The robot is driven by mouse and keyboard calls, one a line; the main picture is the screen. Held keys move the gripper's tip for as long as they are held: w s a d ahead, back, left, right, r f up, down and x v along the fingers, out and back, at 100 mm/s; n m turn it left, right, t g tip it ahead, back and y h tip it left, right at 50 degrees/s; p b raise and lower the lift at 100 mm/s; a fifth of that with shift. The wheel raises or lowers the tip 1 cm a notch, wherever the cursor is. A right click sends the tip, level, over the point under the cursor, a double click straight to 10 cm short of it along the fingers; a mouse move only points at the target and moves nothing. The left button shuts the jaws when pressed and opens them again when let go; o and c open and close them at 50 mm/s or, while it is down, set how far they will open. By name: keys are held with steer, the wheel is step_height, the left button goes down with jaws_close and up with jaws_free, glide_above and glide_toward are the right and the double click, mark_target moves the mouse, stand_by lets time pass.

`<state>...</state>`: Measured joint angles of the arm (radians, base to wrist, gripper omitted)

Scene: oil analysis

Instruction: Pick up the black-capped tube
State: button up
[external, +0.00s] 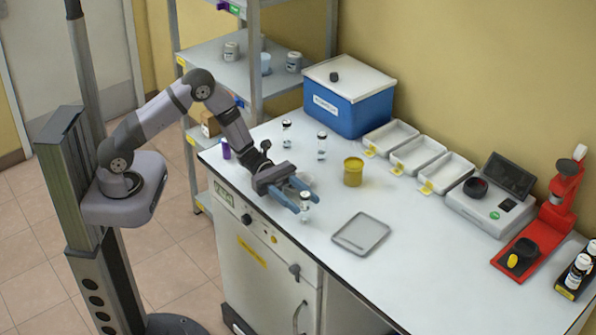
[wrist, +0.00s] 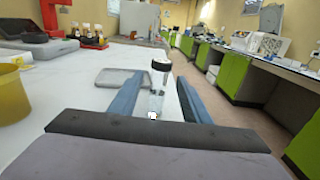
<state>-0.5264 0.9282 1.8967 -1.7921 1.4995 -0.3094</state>
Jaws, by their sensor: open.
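A clear tube with a black cap (external: 305,206) stands upright on the white bench near its front edge. In the wrist view the tube (wrist: 157,92) stands between the two blue fingers. My gripper (external: 304,198) is open and low over the bench, with a finger on each side of this tube. In the wrist view my gripper (wrist: 160,82) shows a gap between the tube and each finger. Two similar dark-capped vials, one at the back left (external: 287,133) and one farther right (external: 322,147), stand behind my gripper.
A yellow tub (external: 353,172) stands behind and right of my gripper. A grey tray (external: 361,234) lies to the right. A blue box (external: 348,108) and several white trays (external: 417,154) line the back. The bench's front edge is close.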

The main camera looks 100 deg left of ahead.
mark_target(308, 206)
steer(key=shift+p+x, duration=1.2)
steer(key=shift+x, duration=1.65)
steer(key=shift+f, duration=0.15)
steer(key=shift+c, duration=0.6)
jaws_close()
